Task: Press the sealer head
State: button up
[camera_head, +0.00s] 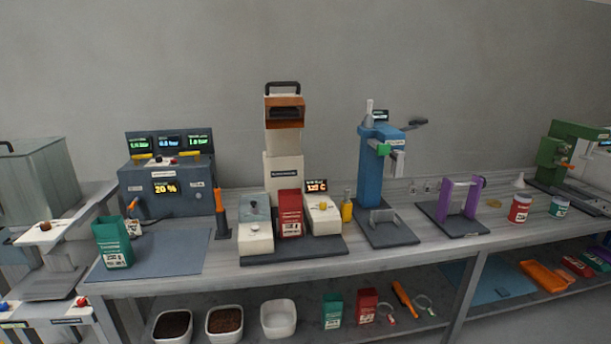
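A cream machine that looks like a heat sealer (283,169) stands on the bench in the middle. Its tall column carries an orange head (285,111) with a black handle (283,88) on top, raised well above the base. A red bag (290,214) stands upright below the head, between two low cream blocks. The left block (256,228) has a small knob on top. The right block (323,216) has a yellow button, with a small lit display (316,186) behind it. My gripper is not in view.
A dark control box (167,189) and a green bag (113,242) stand left of the sealer. An orange upright tool (221,212) and a yellow bottle (347,209) flank it closely. A blue press (370,175) and purple frame (458,200) stand right. Bins and bags sit on the lower shelf.

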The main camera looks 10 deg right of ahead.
aim_at(283, 135)
jog(key=i+j, duration=0.5)
jog(key=j, duration=0.25)
jog(key=i+j, duration=0.2)
jog(key=j, duration=0.15)
jog(key=i+j+z, duration=0.1)
jog(key=i+j, duration=0.15)
jog(key=j, duration=0.1)
